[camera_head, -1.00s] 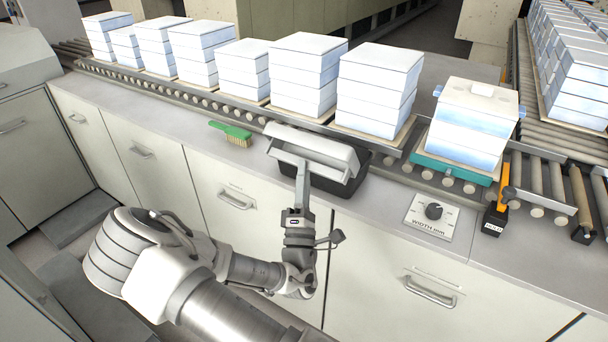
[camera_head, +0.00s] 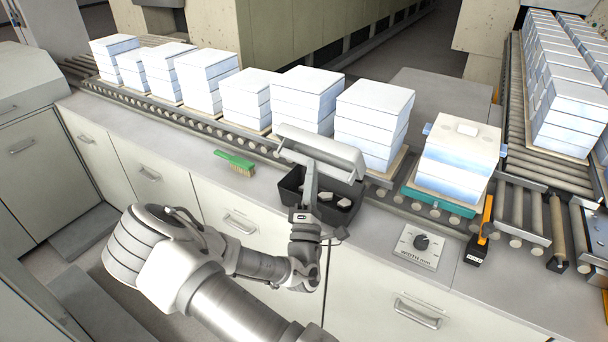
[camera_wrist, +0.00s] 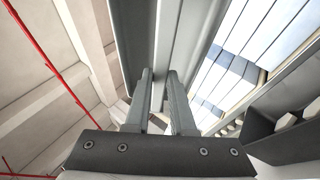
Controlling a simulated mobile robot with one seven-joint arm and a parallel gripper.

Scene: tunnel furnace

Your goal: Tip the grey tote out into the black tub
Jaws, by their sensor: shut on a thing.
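The grey tote (camera_head: 325,148) is held up over the black tub (camera_head: 292,188) and is tilted well over. My gripper (camera_head: 310,183) is shut on the tote; in the wrist view my gripper's fingers (camera_wrist: 165,105) close on the grey tote (camera_wrist: 170,40), which fills the upper middle. The black tub stands on the counter in front of the conveyor. Several pale grey pieces (camera_head: 343,203) lie in the tub. The tote's inside is hidden from both views.
Stacks of white blocks (camera_head: 372,115) line the roller conveyor (camera_head: 215,125) behind the tub. A green brush (camera_head: 236,160) lies on the counter to the left. A dial plate (camera_head: 417,246) is to the right. The counter between the tub and dial is clear.

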